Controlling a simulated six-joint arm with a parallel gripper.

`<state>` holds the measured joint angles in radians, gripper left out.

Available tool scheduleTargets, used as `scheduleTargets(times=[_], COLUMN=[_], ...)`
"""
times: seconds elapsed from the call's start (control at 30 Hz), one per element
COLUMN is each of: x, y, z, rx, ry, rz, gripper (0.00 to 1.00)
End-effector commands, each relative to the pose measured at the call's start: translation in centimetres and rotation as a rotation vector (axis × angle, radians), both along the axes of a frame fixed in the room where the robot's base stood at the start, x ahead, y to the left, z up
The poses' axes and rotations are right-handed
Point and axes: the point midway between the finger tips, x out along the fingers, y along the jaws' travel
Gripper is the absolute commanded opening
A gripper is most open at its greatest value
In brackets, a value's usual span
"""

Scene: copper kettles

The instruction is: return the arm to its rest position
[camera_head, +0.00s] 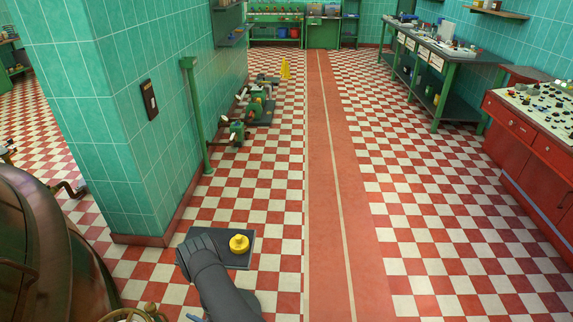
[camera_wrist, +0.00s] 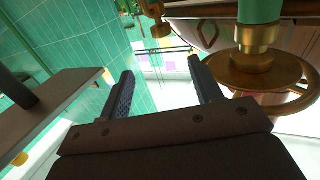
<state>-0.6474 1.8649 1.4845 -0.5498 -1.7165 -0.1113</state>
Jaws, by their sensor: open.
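My gripper (camera_wrist: 160,70) shows in the wrist view with its two dark ribbed fingers spread apart. Nothing is between them. A brass handwheel (camera_wrist: 236,76) on a brass hub is close to the right finger, and I cannot tell whether they touch. In the head view my dark grey arm (camera_head: 222,288) reaches up from the bottom edge, left of the centre. The gripper's fingers cannot be made out there. A dark flat plate (camera_head: 217,234) with a yellow knob (camera_head: 239,244) on it lies just beyond the arm.
A copper kettle (camera_head: 35,255) stands at the lower left, with a handwheel (camera_head: 128,316) at the bottom edge. A green tiled pillar (camera_head: 110,120) rises behind it. Green pumps (camera_head: 256,108) stand along the wall. The red floor lane (camera_head: 330,200) is clear. Benches line the right.

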Motion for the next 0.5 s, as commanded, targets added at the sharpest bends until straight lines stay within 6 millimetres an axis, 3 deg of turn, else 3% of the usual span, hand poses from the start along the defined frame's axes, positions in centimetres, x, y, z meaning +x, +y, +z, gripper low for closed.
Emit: scheduleTargets(times=[0.1,0.5], x=[1.3,4.7], y=[1.6,4.8], z=[-0.2,-1.5], rx=[-0.053,-0.233], ry=[0.002,0.043], rz=[0.003,-0.013], gripper=[0.59,0.59])
